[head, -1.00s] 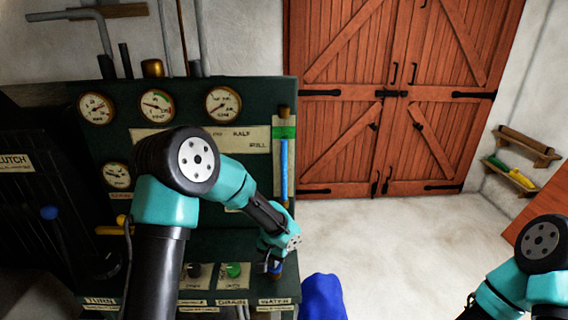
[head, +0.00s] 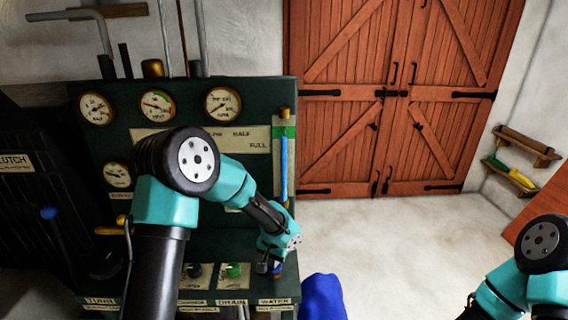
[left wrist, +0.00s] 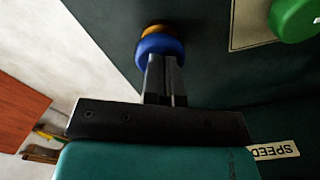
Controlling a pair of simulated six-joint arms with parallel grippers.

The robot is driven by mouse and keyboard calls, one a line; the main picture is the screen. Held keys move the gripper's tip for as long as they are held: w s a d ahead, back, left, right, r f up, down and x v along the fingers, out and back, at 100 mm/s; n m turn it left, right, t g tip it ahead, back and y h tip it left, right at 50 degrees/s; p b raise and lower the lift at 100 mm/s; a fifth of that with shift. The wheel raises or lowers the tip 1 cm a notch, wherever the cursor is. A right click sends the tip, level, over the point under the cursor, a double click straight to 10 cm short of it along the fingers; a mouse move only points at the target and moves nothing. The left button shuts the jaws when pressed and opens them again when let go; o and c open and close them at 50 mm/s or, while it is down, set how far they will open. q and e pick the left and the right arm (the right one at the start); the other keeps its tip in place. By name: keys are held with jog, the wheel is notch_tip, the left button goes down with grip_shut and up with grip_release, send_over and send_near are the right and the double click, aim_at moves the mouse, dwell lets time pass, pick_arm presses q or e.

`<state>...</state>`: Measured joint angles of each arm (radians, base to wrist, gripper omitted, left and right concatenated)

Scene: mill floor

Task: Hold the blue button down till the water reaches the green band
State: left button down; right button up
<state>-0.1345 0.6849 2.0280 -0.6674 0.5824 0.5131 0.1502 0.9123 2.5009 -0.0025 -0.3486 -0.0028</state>
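The blue button (left wrist: 160,45), with a brass collar behind it, is on the dark green panel in the left wrist view. My left gripper (left wrist: 163,60) is shut and empty, its fingertips against the blue button's face. In the head view my left gripper (head: 272,266) is at the panel's lower right, mostly hiding the button. The water gauge (head: 284,165) is an upright tube with a blue column. The column's top is at the lower part of the green band (head: 284,131). My right arm shows at the lower right; its gripper is out of view.
A green button (head: 234,270) and a dark button (head: 194,270) sit left of the blue one. Several round dials (head: 158,105) and a yellow-handled lever (head: 110,230) are on the panel. Open floor (head: 400,240) lies to the right.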

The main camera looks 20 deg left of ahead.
pick_arm(q)
jog(key=shift+r, duration=2.75)
jog(key=shift+d, duration=0.1)
